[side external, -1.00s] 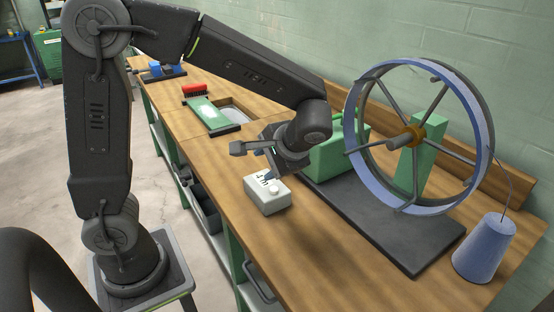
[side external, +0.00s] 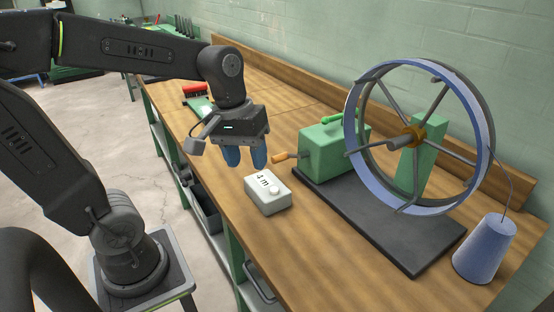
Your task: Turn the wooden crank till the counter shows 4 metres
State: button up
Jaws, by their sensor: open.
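The wooden crank handle (side external: 284,156) sticks out to the left of the green gearbox (side external: 335,150), on a thin metal arm. The counter (side external: 267,195), a small white box with a round button, stands on the bench in front of it and its face reads "4 m". My gripper (side external: 246,161) points down with its two blue fingers apart and empty. It is above the bench, behind and left of the counter, and left of the crank handle without touching it. The large blue-rimmed wheel (side external: 359,183) stands right of the gearbox.
The gearbox and wheel share a dark base plate (side external: 390,235). A blue cone of yarn (side external: 484,250) stands at the right, with a thread rising towards the wheel. A green board and a red brush (side external: 194,90) lie farther back. The bench's front edge is near the counter.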

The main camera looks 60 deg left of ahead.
jog(key=w+a+f+n+g+h, duration=0.2)
jog(key=w+a+n+h, duration=0.3)
jog(key=n, duration=0.4)
jog(key=n+t+h, duration=0.7)
jog(key=n+h, duration=0.2)
jog(key=n, duration=1.5)
send_near(277, 159)
jog(key=x, duration=0.9)
jog(key=shift+w+f, duration=0.4)
jog(key=shift+w, duration=0.05)
jog(key=shift+c, duration=0.4)
grip_shut()
